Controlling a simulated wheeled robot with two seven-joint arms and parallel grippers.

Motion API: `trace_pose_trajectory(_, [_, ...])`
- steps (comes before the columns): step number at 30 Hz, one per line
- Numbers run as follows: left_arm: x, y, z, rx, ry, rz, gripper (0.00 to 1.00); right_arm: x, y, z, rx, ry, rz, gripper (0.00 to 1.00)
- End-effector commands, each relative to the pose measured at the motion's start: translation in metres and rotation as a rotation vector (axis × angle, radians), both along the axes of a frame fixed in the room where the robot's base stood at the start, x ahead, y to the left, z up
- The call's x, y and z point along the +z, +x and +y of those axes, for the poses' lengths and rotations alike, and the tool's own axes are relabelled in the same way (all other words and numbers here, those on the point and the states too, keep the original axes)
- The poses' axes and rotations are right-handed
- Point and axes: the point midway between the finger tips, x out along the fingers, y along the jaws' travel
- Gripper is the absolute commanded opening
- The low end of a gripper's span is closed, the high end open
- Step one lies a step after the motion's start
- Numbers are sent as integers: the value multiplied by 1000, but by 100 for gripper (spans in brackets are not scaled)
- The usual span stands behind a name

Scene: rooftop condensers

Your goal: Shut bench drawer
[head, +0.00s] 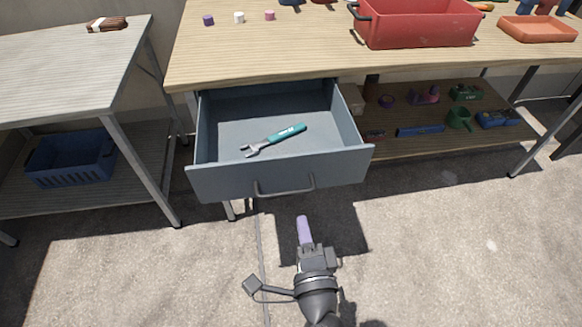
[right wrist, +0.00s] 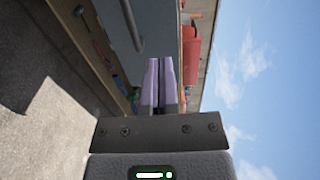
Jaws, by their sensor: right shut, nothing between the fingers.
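The grey-blue bench drawer (head: 220,184) hangs open under the wooden bench in the head view. Its bar handle (head: 284,188) is on the front face. A wrench with a teal grip (head: 285,134) lies inside on the drawer floor. My right gripper (head: 303,219) is in front of the drawer, below and a little right of the handle's middle in the picture, and apart from it. Its lilac fingers are shut and empty. In the right wrist view the closed fingers (right wrist: 158,62) point toward the bench, with the handle (right wrist: 131,25) to their left. My left gripper is not in view.
The wooden bench top (head: 260,50) carries a red bin (head: 415,25), an orange tray (head: 538,29) and small spools. A lower shelf (head: 400,148) holds several tools. A second table (head: 70,65) with a blue crate (head: 70,160) stands left. The floor before the drawer is clear.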

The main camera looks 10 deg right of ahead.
Motion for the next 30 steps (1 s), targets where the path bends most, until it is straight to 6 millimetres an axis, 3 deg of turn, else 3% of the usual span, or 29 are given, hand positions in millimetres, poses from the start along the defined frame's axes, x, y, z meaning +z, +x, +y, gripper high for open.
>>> trace_pose_trajectory(9, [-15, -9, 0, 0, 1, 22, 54, -3, 70, 0, 0, -3, 0, 0])
trace_pose_trajectory(15, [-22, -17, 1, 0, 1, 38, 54, -3, 105, 0, 2, -3, 1, 0])
trace_pose_trajectory(21, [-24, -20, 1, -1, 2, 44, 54, -2, 120, 0, 2, -5, 2, 0])
trace_pose_trajectory(30, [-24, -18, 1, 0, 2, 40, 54, -1, 121, 0, 3, -5, 2, 0])
